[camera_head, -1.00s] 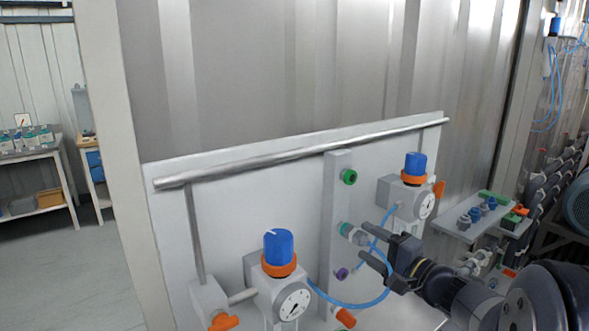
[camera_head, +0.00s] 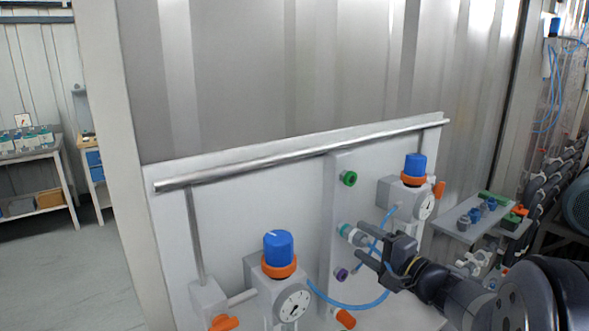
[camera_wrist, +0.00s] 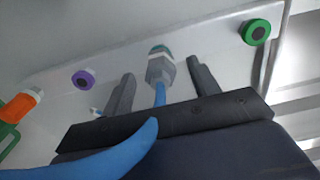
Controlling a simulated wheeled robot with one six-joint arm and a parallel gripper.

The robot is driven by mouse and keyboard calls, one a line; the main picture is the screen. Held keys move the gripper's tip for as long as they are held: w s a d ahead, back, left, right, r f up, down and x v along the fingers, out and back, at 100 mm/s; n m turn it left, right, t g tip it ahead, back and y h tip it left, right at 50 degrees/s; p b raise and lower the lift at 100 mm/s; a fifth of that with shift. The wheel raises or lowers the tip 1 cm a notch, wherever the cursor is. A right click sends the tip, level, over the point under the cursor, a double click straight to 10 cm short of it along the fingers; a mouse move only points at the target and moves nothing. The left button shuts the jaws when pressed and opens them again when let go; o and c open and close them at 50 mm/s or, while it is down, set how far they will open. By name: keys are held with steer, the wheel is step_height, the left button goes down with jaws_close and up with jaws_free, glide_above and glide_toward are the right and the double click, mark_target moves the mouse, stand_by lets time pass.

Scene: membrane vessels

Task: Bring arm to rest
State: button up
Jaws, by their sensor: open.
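My gripper (camera_head: 362,243) is open in front of the white panel in the head view, at the lower right. Its two dark fingers also show in the wrist view (camera_wrist: 160,92), apart from each other. A grey hose connector (camera_wrist: 160,68) with a green collar sits in the panel beyond the gap between the fingers. It also shows in the head view (camera_head: 354,236), just past the fingertips. A blue hose (camera_head: 340,304) runs from it and passes close by the gripper. In the wrist view the hose (camera_wrist: 110,160) crosses in front of the gripper body. I see no finger closed on anything.
Two regulators with blue knobs, left (camera_head: 279,248) and right (camera_head: 415,166), flank the gripper. A green port (camera_head: 349,178) and a purple port (camera_head: 341,274) are on the panel. A metal rail (camera_head: 300,153) runs along the top. A shelf with fittings (camera_head: 465,235) stands at right.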

steer(key=shift+x, duration=1.05)
steer(key=shift+d+r+p, duration=0.1)
steer(key=shift+r+p, duration=0.1)
steer(key=shift+p, duration=0.4)
steer(key=shift+s+d+p, duration=0.2)
steer(key=shift+s+p, duration=0.25)
steer(key=shift+p, duration=0.3)
steer(key=shift+w+f+p, duration=0.1)
steer(key=shift+f+p, duration=0.05)
steer(key=shift+p, duration=0.15)
steer(key=shift+a, duration=0.1)
